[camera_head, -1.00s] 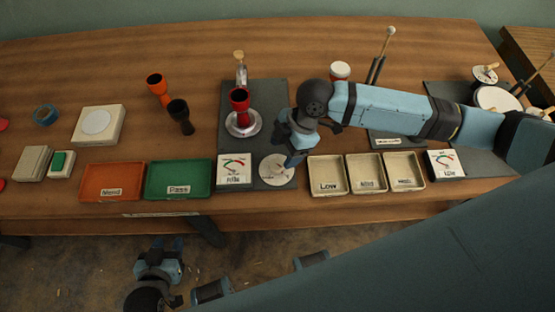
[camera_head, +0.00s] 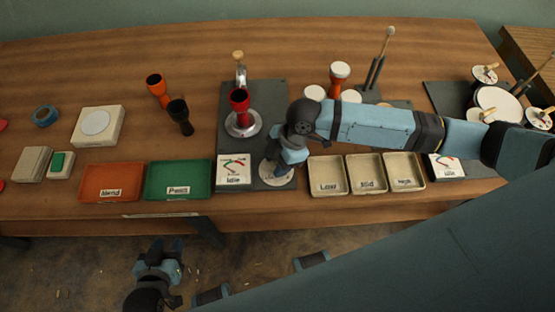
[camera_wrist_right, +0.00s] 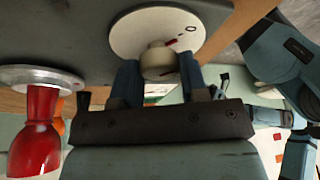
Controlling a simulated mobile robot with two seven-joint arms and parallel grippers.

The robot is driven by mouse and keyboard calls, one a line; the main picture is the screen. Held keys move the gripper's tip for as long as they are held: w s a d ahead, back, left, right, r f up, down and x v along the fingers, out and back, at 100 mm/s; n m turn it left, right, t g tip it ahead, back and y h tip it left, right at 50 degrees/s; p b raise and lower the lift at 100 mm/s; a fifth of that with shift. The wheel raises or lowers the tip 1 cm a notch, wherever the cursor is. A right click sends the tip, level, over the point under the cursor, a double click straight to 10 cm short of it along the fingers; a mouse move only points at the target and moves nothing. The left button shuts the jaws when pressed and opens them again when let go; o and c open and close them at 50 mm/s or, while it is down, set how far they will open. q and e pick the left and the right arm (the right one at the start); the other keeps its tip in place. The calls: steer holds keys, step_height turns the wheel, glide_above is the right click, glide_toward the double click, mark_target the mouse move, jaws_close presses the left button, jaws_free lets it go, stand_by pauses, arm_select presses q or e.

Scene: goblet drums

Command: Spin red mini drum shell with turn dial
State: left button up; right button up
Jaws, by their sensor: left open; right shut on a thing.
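The red mini drum shell (camera_head: 240,101) stands upright on a round metal turntable (camera_head: 243,124) on a dark mat. It shows upside down at the left in the right wrist view (camera_wrist_right: 35,125). The turn dial (camera_head: 276,169) is a white disc on the front of the same mat. My right gripper (camera_wrist_right: 158,68) is shut on the dial's pale knob (camera_wrist_right: 158,61), a finger on each side. A red mark shows on the disc near the knob. In the head view my right gripper covers part of the dial. My left gripper (camera_head: 160,248) is open and empty, below the table's front edge.
A meter card reading Idle (camera_head: 234,170) stands left of the dial. An orange tray (camera_head: 111,183) and a green tray (camera_head: 178,181) lie further left. Several cream trays (camera_head: 327,176) lie to the right, under my right arm. Black and orange goblets (camera_head: 180,117) stand left of the mat.

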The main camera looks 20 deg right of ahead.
steer(key=shift+r+m+p, duration=0.3)
steer(key=shift+m+p, duration=0.4)
steer(key=shift+p, duration=0.7)
steer(key=m+t+p, duration=0.1)
steer(key=m+p, duration=0.3)
steer(key=p, duration=0.1)
steer(key=m+t+h+p, duration=0.1)
steer(key=m+t+p, duration=0.1)
steer(key=p, duration=0.4)
steer(key=shift+s+a+m, duration=0.15)
steer(key=shift+s+m, duration=0.05)
steer(key=shift+m, duration=0.7)
steer(key=shift+f+m+t+h+p, duration=0.1)
steer(key=shift+m+t+h+p, duration=0.25)
steer(key=shift+m+p, duration=0.6)
steer(key=shift+f+m+t+p, duration=0.1)
steer(key=shift+m+t+p, duration=0.25)
steer(key=shift+m, duration=0.6)
steer(key=m+h, duration=0.1)
steer(key=m, duration=0.2)
steer(key=shift+f+h, duration=0.1)
steer(key=shift+h, duration=0.25)
steer(key=shift+a+m+t+h, duration=0.1)
steer(key=shift+m+t+h, duration=0.2)
steer(key=shift+m, duration=0.9)
steer(key=shift+m+h, duration=0.3)
steer(key=shift+m, duration=0.4)
steer(key=shift+w, duration=0.1)
steer(key=o, duration=0.9)
